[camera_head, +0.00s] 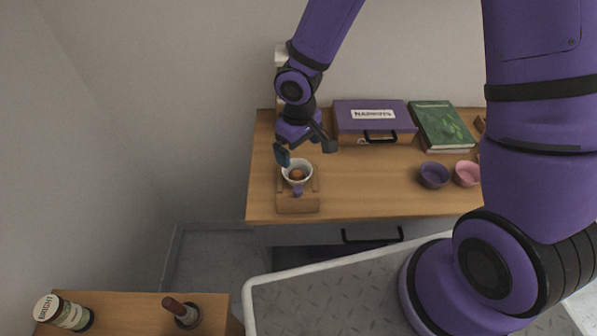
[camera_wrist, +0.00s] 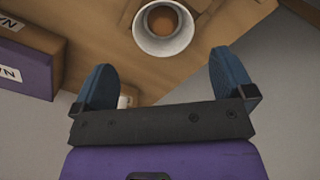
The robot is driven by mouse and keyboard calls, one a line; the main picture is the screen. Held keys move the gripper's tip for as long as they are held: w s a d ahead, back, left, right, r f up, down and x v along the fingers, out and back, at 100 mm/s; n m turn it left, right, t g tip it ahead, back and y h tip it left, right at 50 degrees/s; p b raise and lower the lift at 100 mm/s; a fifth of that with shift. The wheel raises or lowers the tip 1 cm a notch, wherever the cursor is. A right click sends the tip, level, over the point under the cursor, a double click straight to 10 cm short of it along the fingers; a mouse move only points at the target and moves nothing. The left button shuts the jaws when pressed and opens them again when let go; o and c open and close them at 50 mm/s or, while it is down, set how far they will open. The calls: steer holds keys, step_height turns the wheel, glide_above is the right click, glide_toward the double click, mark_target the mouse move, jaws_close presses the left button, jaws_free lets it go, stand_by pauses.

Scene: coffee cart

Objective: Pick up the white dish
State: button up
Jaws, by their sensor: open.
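The white dish (camera_head: 297,163) is a round bowl holding something orange-brown. It sits in a wooden stand at the left end of the wooden table. In the wrist view the white dish (camera_wrist: 177,47) is at the top centre, ahead of the fingertips. My gripper (camera_head: 306,151) is just above and behind the dish, with its two blue-padded fingers spread apart. In the wrist view my gripper (camera_wrist: 162,62) is open with nothing between the fingers. The dish's far side is partly covered by the gripper in the head view.
A purple napkins box (camera_head: 350,125) and a green book (camera_head: 440,125) lie at the back of the table. A purple bowl (camera_head: 433,176) and a pink bowl (camera_head: 467,174) stand to the right. The table middle (camera_head: 365,185) is clear. A small purple object (camera_head: 297,191) is on the stand.

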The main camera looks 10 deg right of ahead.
mark_target(297, 176)
step_height(297, 176, down, 4)
steer(key=shift+r, duration=0.25)
steer(key=shift+a+f, duration=0.15)
steer(key=shift+f, duration=1.15)
steer(key=shift+a+f, duration=0.1)
steer(key=shift+f, duration=1.2)
steer(key=c, duration=0.8)
steer(key=shift+c, duration=0.2)
